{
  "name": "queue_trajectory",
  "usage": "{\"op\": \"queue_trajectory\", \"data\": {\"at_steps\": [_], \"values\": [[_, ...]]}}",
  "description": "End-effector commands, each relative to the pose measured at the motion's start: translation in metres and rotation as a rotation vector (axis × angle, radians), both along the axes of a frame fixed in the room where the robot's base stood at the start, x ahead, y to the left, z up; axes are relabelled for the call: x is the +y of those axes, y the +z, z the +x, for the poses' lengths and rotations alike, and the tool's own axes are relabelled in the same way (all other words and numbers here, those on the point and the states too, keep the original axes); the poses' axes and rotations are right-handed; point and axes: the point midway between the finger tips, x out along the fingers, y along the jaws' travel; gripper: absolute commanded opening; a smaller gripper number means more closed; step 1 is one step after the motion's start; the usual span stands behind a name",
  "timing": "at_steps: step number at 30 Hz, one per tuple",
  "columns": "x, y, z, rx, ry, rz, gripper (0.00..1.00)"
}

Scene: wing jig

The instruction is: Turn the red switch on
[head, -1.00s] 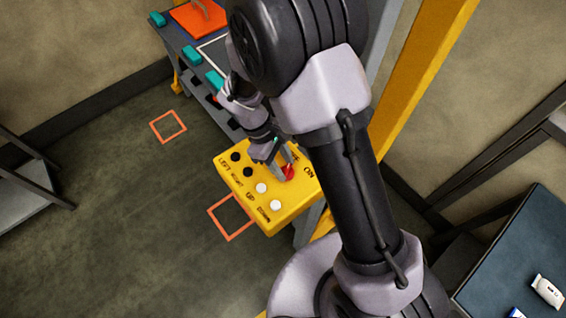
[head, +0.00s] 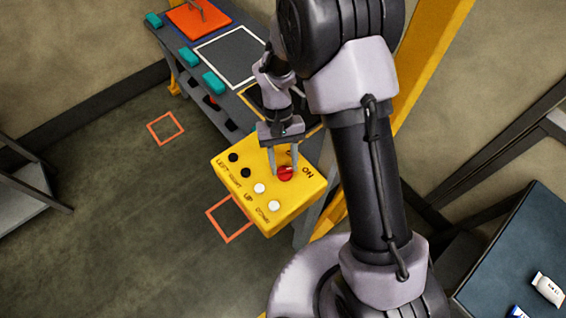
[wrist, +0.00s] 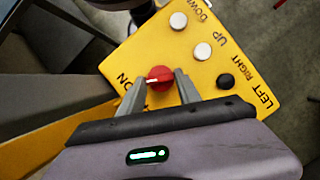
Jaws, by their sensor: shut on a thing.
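The red switch (head: 286,173) is a round knob on the yellow control box (head: 240,205), beside the word ON. In the wrist view the red switch (wrist: 160,75) sits between my two fingertips, and its white mark points left, toward the word ON. My gripper (head: 284,170) reaches the knob from the far side of the box in the head view. It is shut on the red switch, one finger on each side. In the wrist view my gripper (wrist: 160,88) partly covers another label beside the knob.
Black and white buttons labelled LEFT, RIGHT, UP and DOWN share the box's top. A grey bench (head: 228,58) with teal blocks and an orange plate (head: 198,18) stands behind. A yellow post (head: 432,60) rises at the right. Floor at the left is open, with orange squares.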

Motion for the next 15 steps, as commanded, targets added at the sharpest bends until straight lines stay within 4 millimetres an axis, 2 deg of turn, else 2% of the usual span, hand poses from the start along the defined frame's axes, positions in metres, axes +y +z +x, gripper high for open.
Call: {"op": "queue_trajectory", "data": {"at_steps": [6,15], "values": [[-0.0019,-0.0006,0.0007,-0.002,-0.154,0.0,0.0],[-0.0029,-0.0003,-0.0001,0.0,-0.286,0.001,0.0]]}}
